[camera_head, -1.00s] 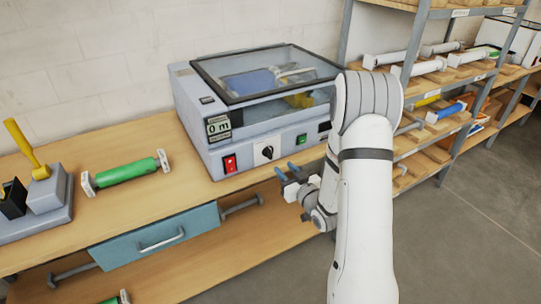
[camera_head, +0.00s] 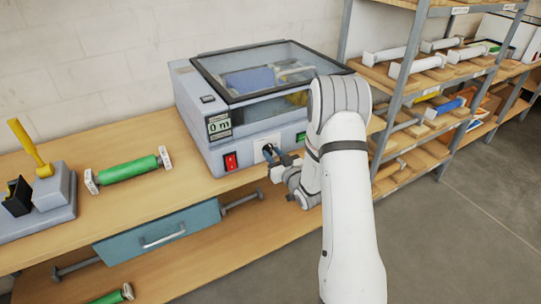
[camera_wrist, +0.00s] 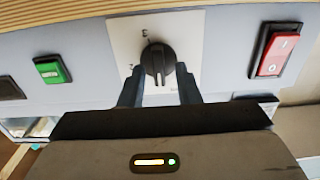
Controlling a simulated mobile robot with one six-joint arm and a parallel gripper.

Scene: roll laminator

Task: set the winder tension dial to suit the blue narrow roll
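The tension dial (camera_wrist: 158,60) is a black knob on a white plate (camera_wrist: 120,38) on the laminator's front. In the wrist view it sits between the two fingertips of my gripper (camera_wrist: 159,75), with a small gap showing on each side. The fingers are apart, and the marks on the plate are too small to read surely. In the head view my gripper (camera_head: 275,155) is at the front panel and partly hides the dial. A blue roll (camera_head: 250,79) shows under the clear lid of the grey laminator (camera_head: 205,130).
A red switch (camera_head: 231,161) and a green button (camera_head: 301,137) flank the dial. A green roll (camera_head: 128,170) and a grey device with a yellow lever (camera_head: 30,148) are on the bench to the left. A shelf rack (camera_head: 405,85) holding rolls stands close on the right.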

